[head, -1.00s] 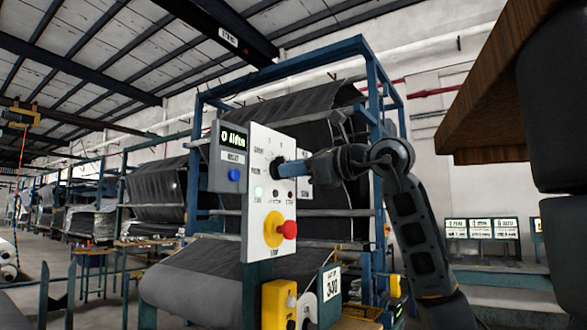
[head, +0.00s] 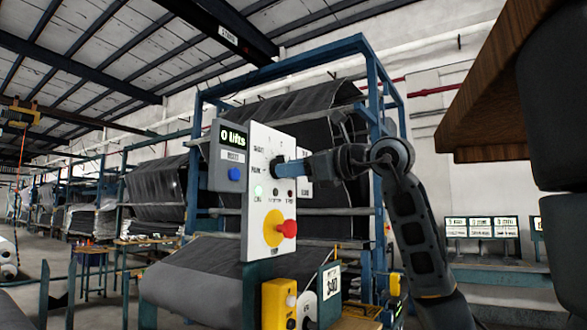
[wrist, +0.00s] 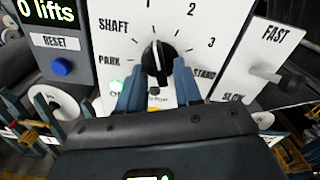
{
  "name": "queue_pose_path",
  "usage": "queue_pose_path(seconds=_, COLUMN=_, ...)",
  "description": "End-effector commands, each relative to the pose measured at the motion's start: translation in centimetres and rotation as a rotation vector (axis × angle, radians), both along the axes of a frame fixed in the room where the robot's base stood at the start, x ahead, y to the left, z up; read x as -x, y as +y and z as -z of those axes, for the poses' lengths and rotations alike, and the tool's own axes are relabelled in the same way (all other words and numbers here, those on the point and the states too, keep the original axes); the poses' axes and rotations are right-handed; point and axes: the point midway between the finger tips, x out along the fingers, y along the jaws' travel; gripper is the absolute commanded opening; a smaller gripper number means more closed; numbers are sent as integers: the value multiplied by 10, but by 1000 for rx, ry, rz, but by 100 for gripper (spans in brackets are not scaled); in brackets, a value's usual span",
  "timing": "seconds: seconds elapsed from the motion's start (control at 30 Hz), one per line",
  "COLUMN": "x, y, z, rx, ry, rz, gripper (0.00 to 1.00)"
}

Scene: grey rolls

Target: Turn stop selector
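The stop selector is a black rotary knob (wrist: 158,62) on a white panel in the wrist view, marked SHAFT, with PARK, 1, 2, 3 and STAND around it. Whether the tips touch the knob cannot be told. In the head view my gripper (head: 280,168) reaches the white panel (head: 257,200) from the right and hides most of the knob.
A display (wrist: 48,12) reads 0 lifts above a blue RESET button (wrist: 61,67). A FAST/SLOW lever (wrist: 278,80) stands right of the knob. A green lamp (wrist: 117,86) is lit. A red stop button (head: 288,229) on a yellow disc sticks out below.

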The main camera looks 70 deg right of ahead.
Motion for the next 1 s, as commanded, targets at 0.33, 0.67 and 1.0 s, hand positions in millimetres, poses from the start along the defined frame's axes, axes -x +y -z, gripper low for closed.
queue_pose_path(seconds=0.33, x=5, y=1, z=-1, rx=2, ry=-3, rz=1, gripper=38)
queue_pose_path(seconds=0.67, x=53, y=12, z=0, rx=3, ry=-2, rz=2, gripper=38)
queue_pose_path(seconds=1.0, x=76, y=18, z=0, rx=1, ry=-1, rz=0, gripper=38)
